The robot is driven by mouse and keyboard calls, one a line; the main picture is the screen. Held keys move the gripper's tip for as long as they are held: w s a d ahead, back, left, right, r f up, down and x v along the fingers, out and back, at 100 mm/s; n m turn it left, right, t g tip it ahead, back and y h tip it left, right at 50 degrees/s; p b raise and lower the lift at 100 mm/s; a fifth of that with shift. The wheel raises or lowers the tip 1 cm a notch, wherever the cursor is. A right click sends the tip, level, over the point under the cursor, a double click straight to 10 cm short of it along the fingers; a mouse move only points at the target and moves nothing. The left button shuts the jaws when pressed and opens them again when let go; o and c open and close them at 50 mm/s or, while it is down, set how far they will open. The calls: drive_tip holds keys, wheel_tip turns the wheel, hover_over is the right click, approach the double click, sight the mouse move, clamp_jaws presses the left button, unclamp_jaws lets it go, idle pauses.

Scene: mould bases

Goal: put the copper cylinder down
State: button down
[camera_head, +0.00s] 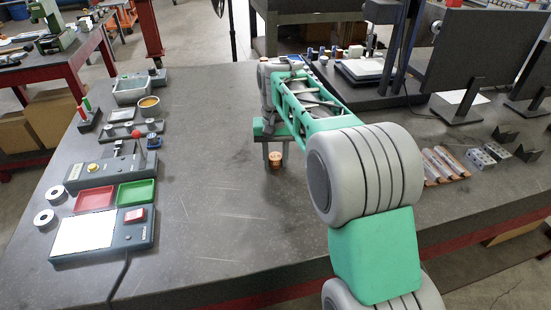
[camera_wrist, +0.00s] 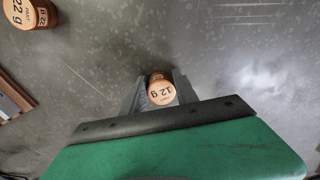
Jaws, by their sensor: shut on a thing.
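A small copper cylinder with "12 g" on its top (camera_wrist: 161,90) is between the two fingers of my gripper (camera_wrist: 160,88) in the wrist view. It looks upright, label facing the camera. In the head view my gripper (camera_head: 275,155) points down at the middle of the grey table, with the copper cylinder (camera_head: 275,158) between its fingertips. I cannot tell whether its base touches the table. A second copper cylinder marked "22 g" (camera_wrist: 30,12) stands apart at the top left of the wrist view; my arm seems to hide it in the head view.
The grey table (camera_head: 215,215) is clear left of my gripper. A scale with a white plate (camera_head: 85,233), a red tray (camera_head: 94,199) and a green tray (camera_head: 136,193) stand at the left. A wooden rack with metal cylinders (camera_head: 443,163) lies at the right. Monitors stand behind.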

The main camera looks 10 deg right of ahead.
sight(275, 158)
drive_tip(key=shift+f, duration=0.15)
drive_tip(key=c, duration=0.9)
unclamp_jaws()
drive_tip(key=shift+c, duration=0.2)
wheel_tip(275, 158, up, 12)
drive_tip(key=shift+r, duration=0.2)
